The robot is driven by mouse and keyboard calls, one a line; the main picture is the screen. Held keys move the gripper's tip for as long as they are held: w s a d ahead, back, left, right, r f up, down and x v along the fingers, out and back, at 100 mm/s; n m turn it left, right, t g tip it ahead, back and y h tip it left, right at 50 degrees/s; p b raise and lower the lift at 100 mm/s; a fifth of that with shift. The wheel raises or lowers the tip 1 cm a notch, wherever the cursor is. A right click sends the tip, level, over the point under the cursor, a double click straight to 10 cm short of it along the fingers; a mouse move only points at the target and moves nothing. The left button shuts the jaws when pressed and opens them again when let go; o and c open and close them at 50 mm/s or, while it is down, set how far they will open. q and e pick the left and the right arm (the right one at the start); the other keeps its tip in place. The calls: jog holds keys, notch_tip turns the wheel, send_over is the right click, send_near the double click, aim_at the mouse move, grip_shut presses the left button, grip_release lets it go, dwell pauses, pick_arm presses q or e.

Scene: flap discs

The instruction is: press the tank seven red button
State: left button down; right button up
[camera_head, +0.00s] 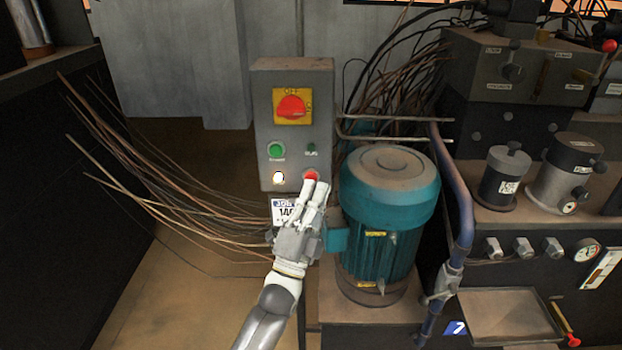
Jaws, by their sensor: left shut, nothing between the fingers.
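A grey control box (291,150) stands upright in the middle of the camera_head view. It carries a red rotary switch (291,107) on a yellow plate, a green button (275,149), a small dark green button (311,148), a lit white lamp (278,177) and a red button (310,175) at the lower right. My left gripper (314,187) is shut and empty. Its fingertips are right at the lower edge of the red button and cover part of it; I cannot tell whether they touch it. A blue "7" label (455,328) is at lower right. My right gripper is not in view.
A teal motor (388,210) stands close to the right of my left gripper. Loose brown wires (170,190) spread out at the left. A grey hydraulic unit (520,75) with valves fills the right, above a metal tray (500,315).

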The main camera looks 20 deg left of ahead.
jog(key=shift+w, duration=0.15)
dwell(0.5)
pick_arm(q)
jog(key=shift+w, duration=0.15)
jog(key=shift+w+a, duration=0.1)
jog(key=shift+w, duration=0.2)
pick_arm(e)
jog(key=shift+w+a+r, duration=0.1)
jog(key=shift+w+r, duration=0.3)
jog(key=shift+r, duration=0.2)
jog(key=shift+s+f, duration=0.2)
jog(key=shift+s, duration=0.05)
pick_arm(q)
jog(key=shift+w, duration=0.1)
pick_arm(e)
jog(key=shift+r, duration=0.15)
